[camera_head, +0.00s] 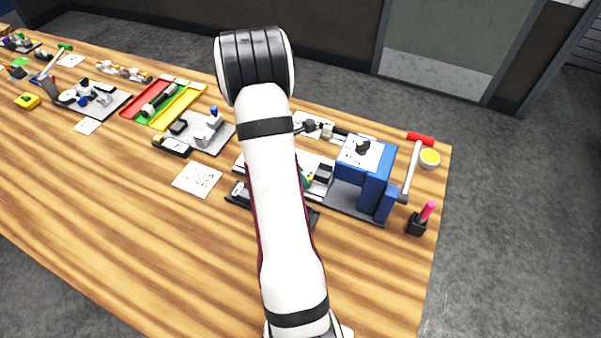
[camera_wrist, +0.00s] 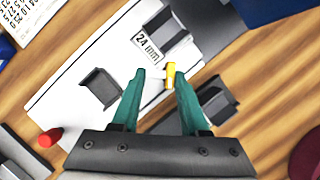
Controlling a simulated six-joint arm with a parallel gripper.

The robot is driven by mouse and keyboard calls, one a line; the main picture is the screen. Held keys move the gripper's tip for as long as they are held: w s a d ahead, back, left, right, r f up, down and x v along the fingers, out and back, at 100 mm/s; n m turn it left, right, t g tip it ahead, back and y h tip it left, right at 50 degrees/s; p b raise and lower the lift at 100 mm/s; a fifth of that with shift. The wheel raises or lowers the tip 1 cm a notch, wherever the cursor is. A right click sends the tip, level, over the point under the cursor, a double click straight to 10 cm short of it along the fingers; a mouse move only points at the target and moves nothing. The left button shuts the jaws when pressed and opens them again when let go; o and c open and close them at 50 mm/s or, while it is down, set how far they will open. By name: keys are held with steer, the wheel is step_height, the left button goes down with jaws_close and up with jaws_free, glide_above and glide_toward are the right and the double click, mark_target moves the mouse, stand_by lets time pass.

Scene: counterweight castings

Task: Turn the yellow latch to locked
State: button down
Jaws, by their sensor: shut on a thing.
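The yellow latch (camera_wrist: 171,74) is a small yellow piece on a white plate (camera_wrist: 75,105). It lies between the teal fingertips of my gripper (camera_wrist: 160,77) in the wrist view, close against the right fingertip. My gripper is shut on it. A pale bar shows beside the yellow piece, between the fingers. In the head view my arm covers most of the gripper and the plate; only a bit of teal finger and a speck of yellow show at its right edge. The latch's lock position cannot be read.
A "24 mm" label (camera_wrist: 147,48) and a dark block (camera_wrist: 100,88) sit on the plate near the fingers. A black holder (camera_head: 416,225) with a pink-topped item is near the table edge. Front table is clear.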

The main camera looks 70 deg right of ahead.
steer(key=shift+d+m+y, duration=0.15)
steer(key=shift+m+y, duration=0.15)
steer(key=shift+m, duration=0.5)
steer(key=shift+c, duration=2.1)
jaws_free()
